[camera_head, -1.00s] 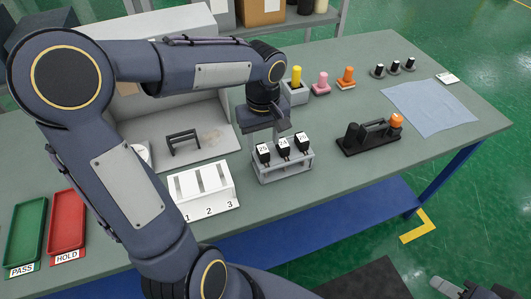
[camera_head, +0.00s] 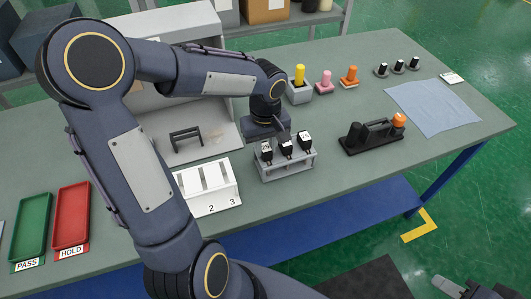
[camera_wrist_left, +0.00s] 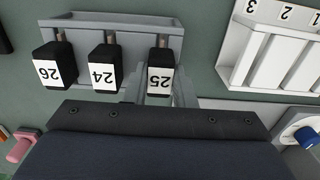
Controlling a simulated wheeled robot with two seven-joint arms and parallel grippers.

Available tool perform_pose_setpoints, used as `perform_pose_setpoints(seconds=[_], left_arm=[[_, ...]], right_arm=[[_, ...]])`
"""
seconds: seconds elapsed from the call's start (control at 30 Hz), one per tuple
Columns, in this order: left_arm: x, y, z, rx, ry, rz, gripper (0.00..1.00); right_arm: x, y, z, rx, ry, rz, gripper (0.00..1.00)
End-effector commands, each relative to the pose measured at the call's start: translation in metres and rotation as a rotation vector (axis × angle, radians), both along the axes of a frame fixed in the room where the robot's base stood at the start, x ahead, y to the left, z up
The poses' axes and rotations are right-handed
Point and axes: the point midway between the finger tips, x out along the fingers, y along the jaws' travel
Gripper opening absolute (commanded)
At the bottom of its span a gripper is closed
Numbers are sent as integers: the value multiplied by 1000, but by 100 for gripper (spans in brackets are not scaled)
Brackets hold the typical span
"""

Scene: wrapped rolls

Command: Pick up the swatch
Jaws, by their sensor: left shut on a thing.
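A light grey rack (camera_head: 288,168) holds a row of black blocks with white number labels, marked 25 (camera_wrist_left: 160,75), 24 (camera_wrist_left: 104,72) and 26 (camera_wrist_left: 54,70) in the left wrist view. My left gripper (camera_wrist_left: 160,92) is shut on the block labelled 25, with its fingers on either side of it. That block is the leftmost (camera_head: 266,152) in the head view and still sits at the rack. I cannot tell whether it is lifted at all. My right gripper (camera_head: 458,289) shows only partly at the bottom right, and its jaws are unclear.
A white numbered stand (camera_head: 213,203) is left of the rack. A black holder with an orange knob (camera_head: 372,140) is to its right. A blue cloth (camera_head: 433,106) lies farther right. Green (camera_head: 31,228) and red (camera_head: 71,218) trays are at the left.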

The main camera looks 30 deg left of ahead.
Motion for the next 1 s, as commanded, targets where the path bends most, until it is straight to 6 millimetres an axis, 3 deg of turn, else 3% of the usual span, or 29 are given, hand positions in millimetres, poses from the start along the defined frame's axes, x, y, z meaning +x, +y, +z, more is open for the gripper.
perform_pose_setpoints(seconds=[0.27, 0.6, 0.73, 0.87, 1.0], left_arm=[[1, 0, 9, 1, -5, 1, 1], [1, 0, 74, 1, -7, 1, 1], [1, 2, 92, -1, -3, 16, 1], [3, 23, 102, -6, 2, 146, 1], [4, 73, 107, -17, 9, 470, 1]], right_arm=[[0, 0, 0, 0, 0, 0, 36], [0, 0, -2, 0, 0, 0, 36], [0, 0, -2, 0, 0, 0, 36], [0, 0, 2, 0, 0, 0, 36], [0, 0, 11, 0, 0, 0, 36]])
